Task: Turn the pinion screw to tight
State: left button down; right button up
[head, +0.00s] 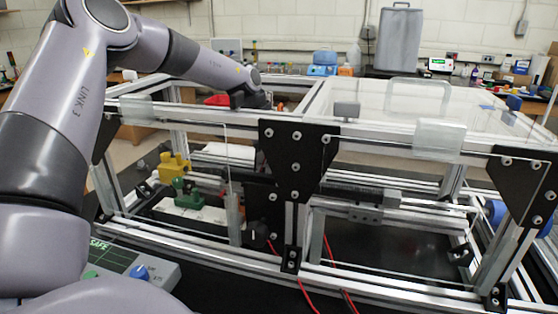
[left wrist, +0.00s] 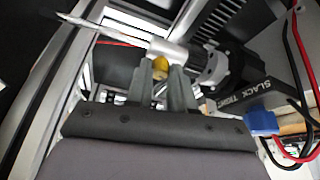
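My left gripper (left wrist: 162,72) is in the left wrist view, its two grey fingers apart with a gap between the tips. A rounded yellow part (left wrist: 160,63) shows in the gap; I see no clear grip on it. Just beyond the tips is a silver cylinder (left wrist: 168,50) with a thin rod running to the upper left. It may be the pinion screw, but I cannot be sure. A dark plate (left wrist: 255,88) beside it reads SLACK and TIGHT. In the head view my left arm reaches over the frame and its gripper is hidden. My right gripper is not in view.
Aluminium extrusion rails (head: 190,118) and black joint plates (head: 297,160) surround the work space. A yellow block (head: 174,165) and a green block (head: 187,192) sit inside the left bay. Red wires (left wrist: 300,50) hang at the wrist view's right. A control box (head: 140,272) stands in front.

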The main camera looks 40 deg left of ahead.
pick_arm(q)
jog(key=shift+m, duration=0.4)
jog(key=m, duration=0.1)
jog(key=m+g, duration=0.1)
jog(key=m, duration=0.1)
jog(key=m+g, duration=0.1)
jog(key=shift+w+a+m+h, duration=0.15)
jog(key=shift+w+m+h, duration=0.15)
jog(key=shift+h, duration=0.1)
jog(key=m, duration=0.1)
jog(key=m+g, duration=0.1)
jog(key=m, duration=0.1)
jog(key=m+g, duration=0.1)
jog(key=shift+w+m, duration=0.25)
jog(key=shift+m, duration=0.15)
jog(key=c, duration=1)
grip_release()
